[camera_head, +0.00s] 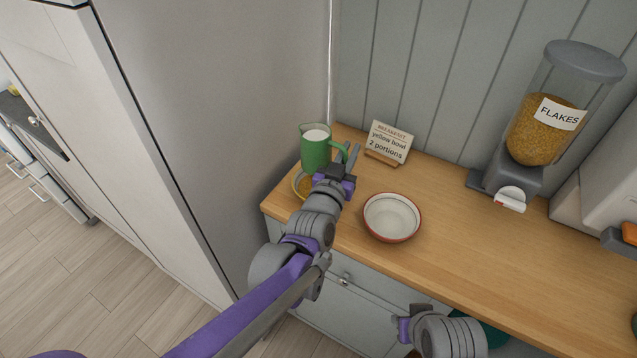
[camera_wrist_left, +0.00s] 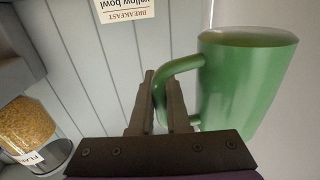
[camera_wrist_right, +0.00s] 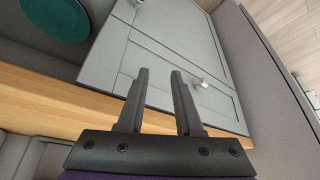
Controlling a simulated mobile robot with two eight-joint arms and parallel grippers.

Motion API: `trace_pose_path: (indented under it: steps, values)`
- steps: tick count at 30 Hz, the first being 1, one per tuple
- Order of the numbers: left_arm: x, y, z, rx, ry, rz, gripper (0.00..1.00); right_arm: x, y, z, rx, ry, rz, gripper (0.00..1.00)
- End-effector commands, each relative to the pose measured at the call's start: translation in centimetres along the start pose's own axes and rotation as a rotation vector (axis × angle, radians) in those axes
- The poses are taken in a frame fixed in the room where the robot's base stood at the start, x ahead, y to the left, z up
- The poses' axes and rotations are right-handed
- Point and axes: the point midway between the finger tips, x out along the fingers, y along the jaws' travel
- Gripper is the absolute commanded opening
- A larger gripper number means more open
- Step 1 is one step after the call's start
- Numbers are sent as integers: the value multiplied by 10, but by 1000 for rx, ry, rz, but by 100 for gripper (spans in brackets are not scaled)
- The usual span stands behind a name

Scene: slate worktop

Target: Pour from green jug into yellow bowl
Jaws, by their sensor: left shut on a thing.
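The green jug (camera_head: 316,152), with white contents near its rim, looks upright at the left end of the worktop. My left gripper (camera_head: 348,160) is shut on its handle; the left wrist view shows the handle (camera_wrist_left: 163,82) between the fingers and the jug's body (camera_wrist_left: 245,85) beside them. I cannot tell whether the jug's base touches the worktop. The yellow bowl (camera_head: 298,184) is mostly hidden behind my left gripper and wrist; only part of its rim shows, below the jug in the picture. My right gripper (camera_wrist_right: 160,95) is open and empty, by the worktop's front edge.
A white bowl with a red rim (camera_head: 391,217) stands right of my left gripper. A card (camera_head: 389,142) reads "Breakfast, yellow bowl, 2 portions". A flakes dispenser (camera_head: 545,125) stands at the back right. A tall grey cabinet side (camera_head: 230,100) borders the left. The wooden worktop (camera_head: 480,240) is clear in the middle.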

Motion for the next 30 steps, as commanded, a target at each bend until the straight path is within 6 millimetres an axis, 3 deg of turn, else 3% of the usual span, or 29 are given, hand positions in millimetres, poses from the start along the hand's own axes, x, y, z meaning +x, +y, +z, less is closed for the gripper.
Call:
trace_pose_path:
  steps: [11,30]
  values:
    - [2,6,-3,0,2,2,0,2,0,1,0,-1,0,34]
    - [23,63,-30,6,1,-58,0,20,0,12,0,-7,0,34]
